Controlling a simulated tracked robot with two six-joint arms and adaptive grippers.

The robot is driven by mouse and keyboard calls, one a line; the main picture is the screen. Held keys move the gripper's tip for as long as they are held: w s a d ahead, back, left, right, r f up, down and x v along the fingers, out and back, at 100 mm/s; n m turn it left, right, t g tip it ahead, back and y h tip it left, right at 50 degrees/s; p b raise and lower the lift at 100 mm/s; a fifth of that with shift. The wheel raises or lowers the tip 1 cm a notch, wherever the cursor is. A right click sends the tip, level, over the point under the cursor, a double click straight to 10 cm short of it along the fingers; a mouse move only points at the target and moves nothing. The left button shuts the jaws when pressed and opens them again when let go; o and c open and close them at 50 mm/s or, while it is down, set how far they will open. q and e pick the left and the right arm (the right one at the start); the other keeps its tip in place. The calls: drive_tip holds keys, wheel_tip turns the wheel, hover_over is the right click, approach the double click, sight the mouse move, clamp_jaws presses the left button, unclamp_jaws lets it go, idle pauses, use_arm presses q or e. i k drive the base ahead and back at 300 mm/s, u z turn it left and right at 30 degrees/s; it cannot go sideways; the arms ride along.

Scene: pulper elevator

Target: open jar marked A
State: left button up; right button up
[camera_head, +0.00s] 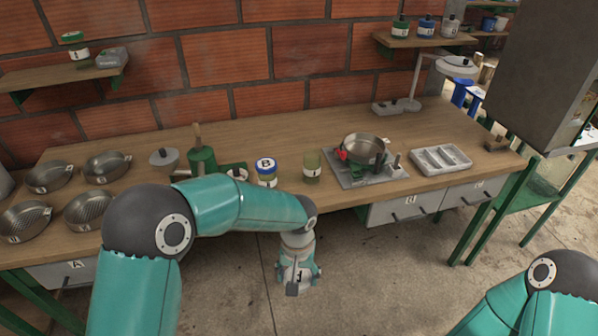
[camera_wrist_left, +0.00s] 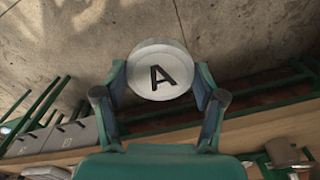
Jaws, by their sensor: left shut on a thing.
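My left gripper (camera_head: 296,277) hangs over the floor in front of the table edge. In the left wrist view its fingers are shut on a round white lid (camera_wrist_left: 160,70) marked with a black A. Whether anything hangs below the lid is hidden there. A greenish glass jar (camera_head: 312,166) with a white label stands upright on the table, with no lid visible on it. Its letter is too small to read. A jar marked B (camera_head: 266,172) with a blue lid stands to its left. My right gripper is out of view.
A grey tray with a metal pan (camera_head: 365,149) and a divided tray (camera_head: 440,159) stand to the right of the jars. A green device (camera_head: 202,160) and several pans are at the left. The table (camera_head: 300,132) has free room near the wall.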

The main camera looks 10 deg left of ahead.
sight(312, 157)
drive_tip(key=z, duration=0.3)
drive_tip(key=i, duration=1)
drive_tip(key=u, duration=0.55)
